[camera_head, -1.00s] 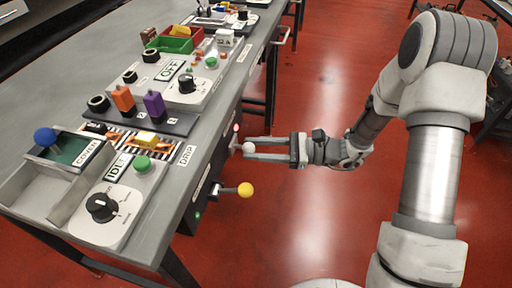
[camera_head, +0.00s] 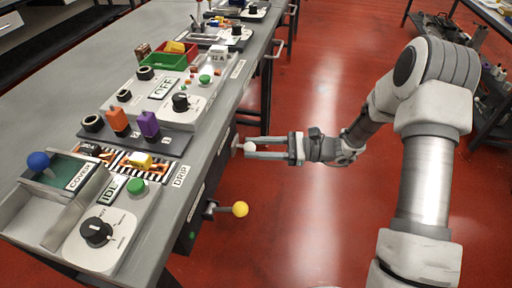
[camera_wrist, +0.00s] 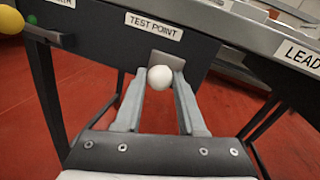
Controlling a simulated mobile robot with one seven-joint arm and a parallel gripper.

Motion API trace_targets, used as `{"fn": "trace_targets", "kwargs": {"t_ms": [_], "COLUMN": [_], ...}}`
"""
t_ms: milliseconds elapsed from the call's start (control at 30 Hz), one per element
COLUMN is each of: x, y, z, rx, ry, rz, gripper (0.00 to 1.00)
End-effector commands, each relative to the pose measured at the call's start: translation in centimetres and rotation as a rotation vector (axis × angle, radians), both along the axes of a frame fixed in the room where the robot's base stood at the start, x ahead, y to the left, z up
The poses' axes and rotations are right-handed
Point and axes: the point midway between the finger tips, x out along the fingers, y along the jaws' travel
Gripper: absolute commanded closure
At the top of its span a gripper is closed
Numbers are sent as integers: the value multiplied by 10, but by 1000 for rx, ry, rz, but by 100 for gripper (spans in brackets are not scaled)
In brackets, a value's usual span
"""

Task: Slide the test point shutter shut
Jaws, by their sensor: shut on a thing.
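The test point shutter is a small grey plate (camera_wrist: 168,60) with a white ball knob (camera_wrist: 160,77), on the dark front panel under the "TEST POINT" label (camera_wrist: 154,26). The white knob also shows in the head view (camera_head: 250,148), at the bench's side. My gripper (camera_head: 248,147) reaches in from the right, its two fingers on either side of the knob and shut on it. The wrist view shows the knob between the fingertips (camera_wrist: 160,85). The plate lies behind and above the knob. No opening shows beside the plate; the fingers and knob hide part of the panel below.
A yellow ball knob on a lever (camera_head: 240,209) sticks out of the same panel, nearer the camera. The bench top (camera_head: 60,100) holds switches, dials, plugs and a blue-knobbed cover (camera_head: 38,161). The bench edge overhangs the panel.

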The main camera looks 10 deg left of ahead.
Motion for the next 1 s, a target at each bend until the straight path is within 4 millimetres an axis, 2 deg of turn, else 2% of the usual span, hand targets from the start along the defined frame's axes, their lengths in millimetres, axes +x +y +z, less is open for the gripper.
{"fn": "trace_targets", "kwargs": {"t_ms": [33,167,200,433,567,733,1000], "x": [6,6,5,4,5,9,17], "y": [-2,-2,-2,-2,-10,-40,-107], "z": [1,1,1,1,1,2,3], "rx": [-3,-3,-2,-1,-1,-2,-1], "ry": [-8,-8,-8,-6,-5,-4,-7], "rz": [-18,-16,-15,-11,-13,-15,-16], "gripper": [57,34,31,31,31,31,31]}}
